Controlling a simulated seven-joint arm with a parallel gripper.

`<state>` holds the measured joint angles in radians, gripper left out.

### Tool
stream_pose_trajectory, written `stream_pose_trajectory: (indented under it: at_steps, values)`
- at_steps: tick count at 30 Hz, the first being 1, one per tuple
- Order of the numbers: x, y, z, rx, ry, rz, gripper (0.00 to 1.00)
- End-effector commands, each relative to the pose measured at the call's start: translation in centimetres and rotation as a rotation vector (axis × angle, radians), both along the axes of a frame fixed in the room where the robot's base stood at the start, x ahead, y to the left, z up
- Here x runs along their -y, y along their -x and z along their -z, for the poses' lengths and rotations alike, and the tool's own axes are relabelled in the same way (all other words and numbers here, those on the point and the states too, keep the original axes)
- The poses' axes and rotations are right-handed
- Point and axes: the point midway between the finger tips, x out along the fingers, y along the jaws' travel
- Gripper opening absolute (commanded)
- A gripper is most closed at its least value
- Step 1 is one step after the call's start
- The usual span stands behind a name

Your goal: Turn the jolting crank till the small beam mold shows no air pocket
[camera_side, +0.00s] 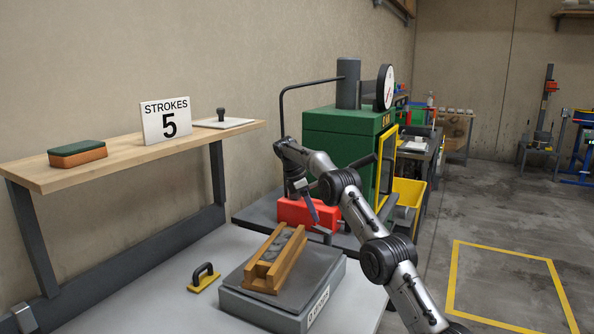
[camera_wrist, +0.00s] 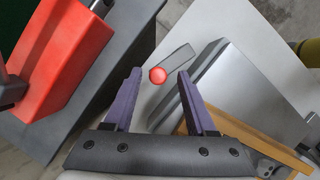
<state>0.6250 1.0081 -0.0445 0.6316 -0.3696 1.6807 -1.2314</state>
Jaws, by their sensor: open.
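The beam mold (camera_side: 262,277) is a wooden trough with grey fill, lying on the grey jolting table (camera_side: 328,270). Whether the fill shows air pockets is too small to tell. The crank shows in the wrist view as a red round knob (camera_wrist: 158,75) with a flat grey arm (camera_wrist: 178,60), beside the table's box (camera_wrist: 232,85). My gripper (camera_side: 316,213) is at the far side of the table in the side view. In the wrist view its purple fingers (camera_wrist: 158,84) are open, with the knob showing between their tips. Contact cannot be told.
A sign (camera_side: 166,121) reading "STROKES 5" stands on the wooden shelf (camera_side: 110,152), near a green-and-orange sponge block (camera_side: 77,153). A yellow float with a dark handle (camera_side: 204,278) lies left of the table. A red block (camera_side: 293,212) and green machine (camera_side: 335,150) stand behind my gripper.

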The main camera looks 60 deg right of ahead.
Motion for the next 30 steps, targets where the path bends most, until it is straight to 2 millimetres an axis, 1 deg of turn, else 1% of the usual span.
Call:
stream_pose_trajectory:
  at_steps: [14, 27, 28, 30]
  values:
    - [-2.2, 0.2, -0.1, -0.001, -0.001, -0.353, 0.56]
    - [-4.2, 1.1, 0.0, -0.001, 0.000, -0.725, 0.56]
    - [-4.3, 1.1, -0.2, 0.000, 0.001, -0.743, 0.56]
    - [-4.7, 0.8, -1.4, 0.002, 0.004, -0.737, 0.56]
